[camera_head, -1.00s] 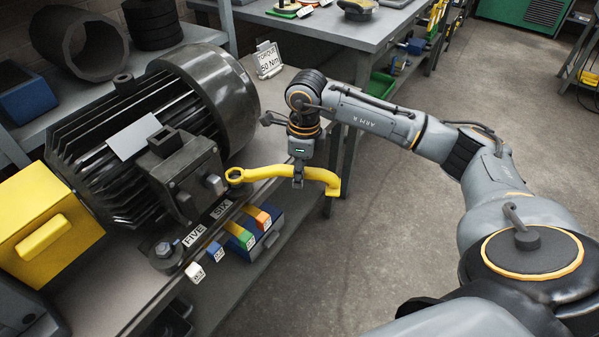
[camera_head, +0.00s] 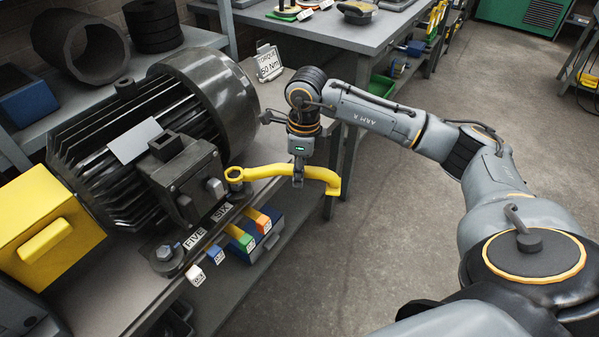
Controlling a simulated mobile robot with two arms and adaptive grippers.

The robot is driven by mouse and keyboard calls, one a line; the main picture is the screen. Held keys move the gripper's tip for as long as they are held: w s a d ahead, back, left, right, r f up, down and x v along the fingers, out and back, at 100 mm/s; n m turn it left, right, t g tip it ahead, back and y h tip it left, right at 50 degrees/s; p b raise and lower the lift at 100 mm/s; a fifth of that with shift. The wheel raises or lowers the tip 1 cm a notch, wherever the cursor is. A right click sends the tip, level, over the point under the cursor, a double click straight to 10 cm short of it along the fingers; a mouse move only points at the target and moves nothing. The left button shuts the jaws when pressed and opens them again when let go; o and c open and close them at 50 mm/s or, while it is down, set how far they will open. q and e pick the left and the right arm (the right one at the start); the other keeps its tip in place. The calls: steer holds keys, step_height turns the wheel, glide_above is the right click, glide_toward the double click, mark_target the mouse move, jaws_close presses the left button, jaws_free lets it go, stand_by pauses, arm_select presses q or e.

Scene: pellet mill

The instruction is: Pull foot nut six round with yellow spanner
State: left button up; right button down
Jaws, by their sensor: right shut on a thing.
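The yellow spanner (camera_head: 265,172) reaches out from the motor foot at the SIX label (camera_head: 222,212) over the bench edge. Its ring end (camera_head: 234,174) is at the motor's near right corner, where foot nut six is hidden or too small to make out. My right gripper (camera_head: 298,180) is shut on the spanner's handle, near its bent outer end. The black motor (camera_head: 140,125) lies on the bench with its wide round end at the back. The FIVE label (camera_head: 195,238) is beside the near foot bolt (camera_head: 165,252). My left gripper is not in view.
A yellow box (camera_head: 45,225) stands at the left. A torque sign (camera_head: 268,62) stands behind the motor. The floor right of the bench is clear.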

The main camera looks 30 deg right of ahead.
steer(key=shift+r, duration=0.25)
steer(key=shift+r+p, duration=0.8)
steer(key=shift+r, duration=0.65)
steer(key=shift+f, duration=0.1)
